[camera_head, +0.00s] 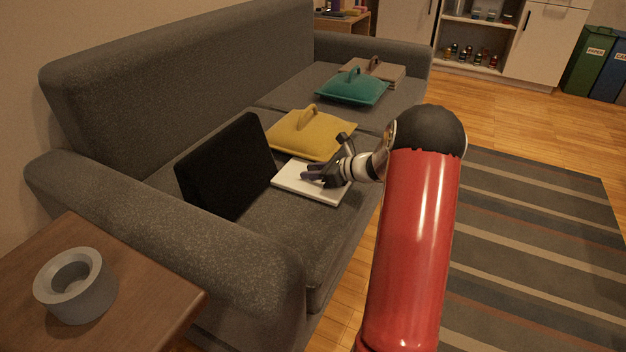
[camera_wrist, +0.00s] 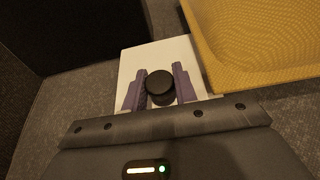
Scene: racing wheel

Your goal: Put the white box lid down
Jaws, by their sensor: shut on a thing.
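The white box lid (camera_head: 292,181) is a flat white slab at the front of the sofa seat, between a black panel and a yellow lidded thing. In the wrist view the white lid (camera_wrist: 143,60) lies ahead of the fingers, with a round black knob (camera_wrist: 160,84) on it. My gripper (camera_head: 312,175) is over the lid, and in the wrist view my gripper's purple fingers (camera_wrist: 160,90) are on both sides of the knob, shut on it. The lid looks flat at seat level; I cannot tell whether it touches the seat.
The black panel (camera_head: 228,166) leans on the sofa (camera_head: 250,240) to the left. The yellow lidded thing (camera_head: 310,134) is close behind the lid and at right in the wrist view. Teal (camera_head: 352,88) and brown (camera_head: 385,70) ones lie farther back. A side table (camera_head: 150,290) holds a grey bowl (camera_head: 75,285).

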